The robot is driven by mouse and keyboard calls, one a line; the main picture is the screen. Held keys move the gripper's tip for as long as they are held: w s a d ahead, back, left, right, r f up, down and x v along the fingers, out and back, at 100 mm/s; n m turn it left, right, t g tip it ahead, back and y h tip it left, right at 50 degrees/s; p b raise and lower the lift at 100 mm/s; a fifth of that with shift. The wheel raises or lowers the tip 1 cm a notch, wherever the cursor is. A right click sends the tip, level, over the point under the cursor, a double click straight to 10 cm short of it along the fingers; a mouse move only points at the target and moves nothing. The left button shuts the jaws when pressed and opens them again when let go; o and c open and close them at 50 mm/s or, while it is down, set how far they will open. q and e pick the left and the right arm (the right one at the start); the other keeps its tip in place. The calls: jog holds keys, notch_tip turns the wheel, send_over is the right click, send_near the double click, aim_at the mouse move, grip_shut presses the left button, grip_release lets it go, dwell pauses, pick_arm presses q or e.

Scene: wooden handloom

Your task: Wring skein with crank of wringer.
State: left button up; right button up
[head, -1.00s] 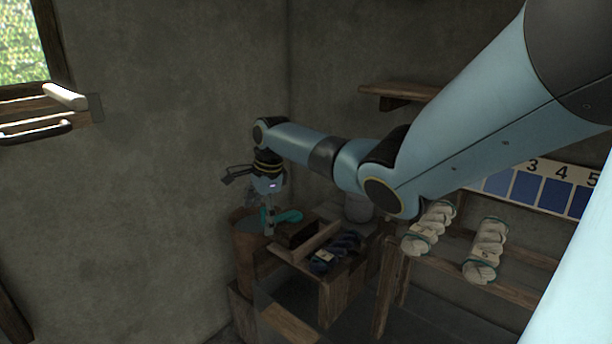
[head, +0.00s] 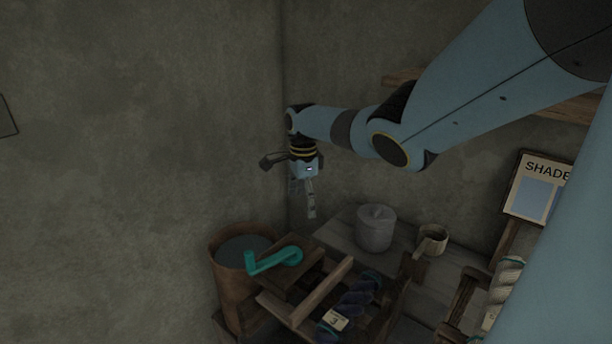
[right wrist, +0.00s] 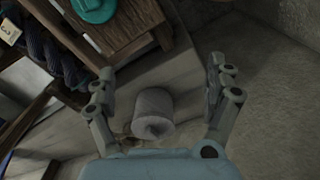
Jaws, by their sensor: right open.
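The teal crank (head: 276,260) lies on top of the wooden wringer (head: 330,287), its upright handle at the left end. In the right wrist view part of the crank (right wrist: 93,8) shows at the top edge. A twisted dark blue skein (head: 360,294) with a tag marked 3 lies along the wringer's right side. It also shows in the right wrist view (right wrist: 45,45) at upper left. My right gripper (head: 311,204) is open and empty, above and behind the crank, apart from it. In its wrist view the spread fingers (right wrist: 160,70) hold nothing. My left gripper is not in view.
A brown tub (head: 218,277) of dark liquid stands left of the crank. A grey lidded pot (head: 375,230) and a small wooden dipper (head: 432,240) stand on the bench behind. Pale skeins (head: 503,285) hang at right, below a shade board (head: 535,187). Walls close the corner.

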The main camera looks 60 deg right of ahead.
aim_at(248, 252)
pick_arm(q)
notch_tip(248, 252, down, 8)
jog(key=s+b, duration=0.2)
jog(key=b, duration=0.5)
pick_arm(e)
jog(key=w+a, duration=0.8)
jog(key=s+a+p, duration=0.2)
jog(key=a+p, duration=0.2)
jog(key=s+a+p, duration=0.2)
jog(key=a+p, duration=0.1)
jog(key=p, duration=0.1)
jog(key=s+a+p, duration=0.2)
jog(key=a+p, duration=0.2)
jog(key=shift+s+a+r, duration=0.3)
jog(key=shift+s+r, duration=0.05)
jog(key=shift+r, duration=0.05)
jog(key=f+b, duration=0.1)
jog(key=f, duration=0.1)
jog(key=f+b, duration=0.1)
jog(key=f, duration=0.2)
jog(key=shift+s+a+f, duration=0.1)
jog(key=shift+s+a, duration=0.05)
jog(key=shift+s, duration=0.05)
jog(key=shift+f+b, duration=0.3)
jog(key=shift+b, duration=0.05)
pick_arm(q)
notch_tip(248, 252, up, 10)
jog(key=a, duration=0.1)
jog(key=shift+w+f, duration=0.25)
